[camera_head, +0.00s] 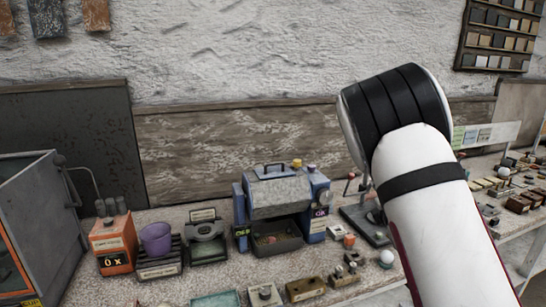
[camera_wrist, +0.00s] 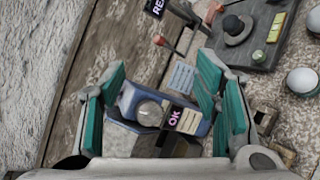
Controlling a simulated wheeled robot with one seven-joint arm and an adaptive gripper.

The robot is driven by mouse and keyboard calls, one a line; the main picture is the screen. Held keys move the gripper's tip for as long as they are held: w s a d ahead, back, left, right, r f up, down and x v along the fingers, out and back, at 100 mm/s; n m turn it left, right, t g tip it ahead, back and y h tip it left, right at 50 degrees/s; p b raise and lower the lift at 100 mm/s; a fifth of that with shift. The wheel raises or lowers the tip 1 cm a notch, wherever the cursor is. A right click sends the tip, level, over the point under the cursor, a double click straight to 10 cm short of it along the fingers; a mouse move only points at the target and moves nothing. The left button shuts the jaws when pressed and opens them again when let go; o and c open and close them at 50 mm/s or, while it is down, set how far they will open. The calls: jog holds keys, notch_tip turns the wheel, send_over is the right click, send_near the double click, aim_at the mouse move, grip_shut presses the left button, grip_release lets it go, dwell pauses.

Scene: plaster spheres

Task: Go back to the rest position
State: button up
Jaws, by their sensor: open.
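In the wrist view my gripper (camera_wrist: 162,80) has its two teal-padded fingers spread wide apart, with nothing held between them. Beyond the gap lies the blue and grey machine (camera_wrist: 150,112) with an OK label, on the bench below. In the head view the machine (camera_head: 277,195) stands at the middle of the bench, with a dark open tray at its front. My white and black arm reaches up across the right side of the head view. My gripper itself does not show there.
A white sphere (camera_head: 387,257) sits on the bench beside my arm; it also shows in the wrist view (camera_wrist: 302,80). The wall above the bench's middle is clear.

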jog(key=s+a+r+m+g+y, duration=0.1)
jog(key=s+a+r+m+g, duration=0.2)
jog(key=s+r+m, duration=0.35)
jog(key=s+a+r+m+g, duration=0.2)
jog(key=s+r+m+g, duration=0.1)
jog(key=s+m, duration=0.65)
jog(key=s+a+r+m+g+y, duration=0.1)
jog(key=s+a+m+g, duration=0.1)
jog(key=s, duration=1.2)
jog(key=s+a+r+m+g, duration=0.1)
jog(key=s+a+m, duration=0.3)
jog(key=s, duration=0.9)
jog(key=shift+s+a+r+g+y, duration=0.35)
jog(key=shift+a+g, duration=0.25)
jog(key=shift+a, duration=0.55)
